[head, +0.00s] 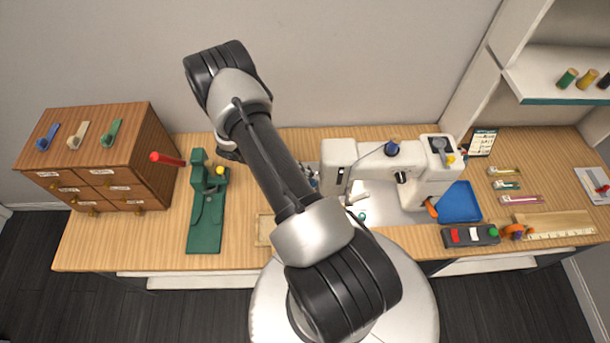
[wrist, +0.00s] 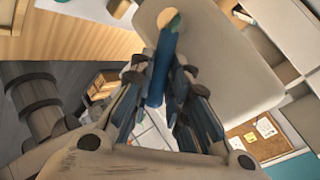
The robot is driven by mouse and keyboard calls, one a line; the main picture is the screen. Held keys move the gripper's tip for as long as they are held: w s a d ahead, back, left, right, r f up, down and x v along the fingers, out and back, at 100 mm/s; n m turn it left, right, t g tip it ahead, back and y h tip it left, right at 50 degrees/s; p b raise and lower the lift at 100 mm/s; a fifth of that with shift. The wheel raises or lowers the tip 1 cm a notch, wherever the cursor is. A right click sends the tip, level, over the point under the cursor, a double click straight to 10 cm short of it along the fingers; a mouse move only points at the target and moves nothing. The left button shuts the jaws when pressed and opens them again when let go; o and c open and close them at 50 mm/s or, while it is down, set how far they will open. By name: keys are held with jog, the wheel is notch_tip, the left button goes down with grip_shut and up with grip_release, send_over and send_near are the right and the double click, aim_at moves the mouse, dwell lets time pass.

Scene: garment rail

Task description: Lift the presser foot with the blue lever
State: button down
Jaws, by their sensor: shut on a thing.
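The white sewing machine (head: 405,170) stands right of my arm in the head view. Its pale body (wrist: 225,60) fills the upper middle of the wrist view. The blue lever (wrist: 165,55) shows there as a slim blue bar with a tan and green end. My gripper (wrist: 164,78) is shut on it, one dark finger on each side. In the head view my arm hides most of the gripper, and only a small bluish part shows at the machine's left end. I cannot make out the presser foot or its height.
A blue tray (head: 459,203) lies right of the machine. A green stand with a long base (head: 207,215) and a wooden drawer cabinet (head: 100,160) are at left. A shelf with spools (head: 565,88) is at upper right.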

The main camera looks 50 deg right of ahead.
jog(key=c, duration=1.5)
grip_release()
jog(key=shift+c, duration=0.2)
